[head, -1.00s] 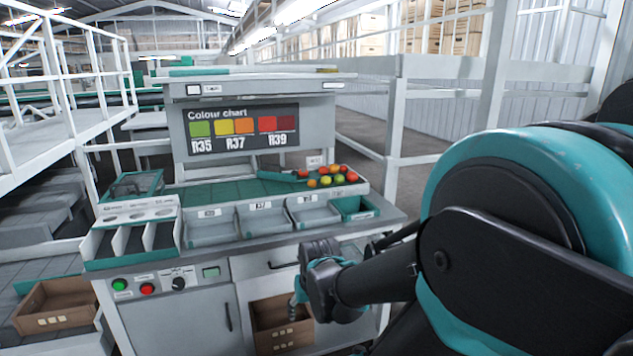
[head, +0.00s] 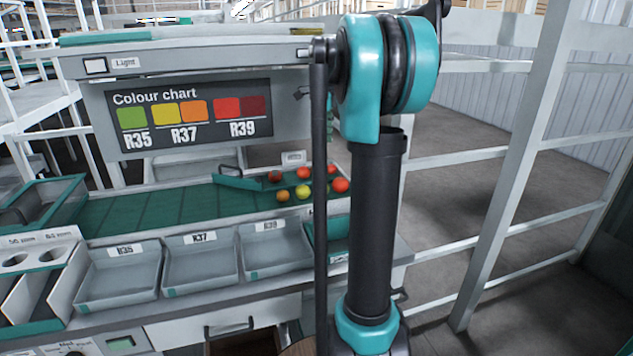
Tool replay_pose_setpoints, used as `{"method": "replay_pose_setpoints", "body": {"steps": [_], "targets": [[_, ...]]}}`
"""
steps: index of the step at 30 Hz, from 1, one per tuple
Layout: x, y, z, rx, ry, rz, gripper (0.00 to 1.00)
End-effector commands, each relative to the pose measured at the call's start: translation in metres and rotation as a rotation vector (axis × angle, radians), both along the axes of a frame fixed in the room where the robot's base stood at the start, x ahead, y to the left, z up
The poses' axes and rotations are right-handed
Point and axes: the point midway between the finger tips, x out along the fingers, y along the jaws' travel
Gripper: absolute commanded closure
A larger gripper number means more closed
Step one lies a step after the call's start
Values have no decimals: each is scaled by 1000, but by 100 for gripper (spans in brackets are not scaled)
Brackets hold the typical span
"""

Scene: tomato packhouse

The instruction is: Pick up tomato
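Several tomatoes lie in a loose group at the right end of the green sorting surface (head: 150,208). A red tomato (head: 341,185) is at the right of the group, close beside my arm in the picture. A yellow tomato (head: 303,191) and an orange tomato (head: 282,196) are at the front. An orange-red tomato (head: 303,173) and a darker red tomato (head: 275,176) lie behind. My upright arm may hide part of the group's right side. My gripper cannot be made out in the head view.
Grey trays marked R35 (head: 118,283), R37 (head: 200,268) and R39 (head: 274,254) stand in front of the sorting surface. A green tray (head: 322,250) is right of them, partly behind my arm. A colour chart (head: 190,115) stands behind. White railing posts (head: 515,180) rise on the right.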

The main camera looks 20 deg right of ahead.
Motion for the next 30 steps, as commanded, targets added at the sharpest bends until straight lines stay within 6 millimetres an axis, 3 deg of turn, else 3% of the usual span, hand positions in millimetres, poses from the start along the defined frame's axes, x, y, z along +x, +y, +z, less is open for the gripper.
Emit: {"method": "replay_pose_setpoints", "body": {"steps": [5, 21, 30], "targets": [[4, -4, -3, 2, 10, -66, 32], [5, -4, -102, 2, 9, -63, 32], [6, -4, -124, 2, 9, -63, 32]]}}
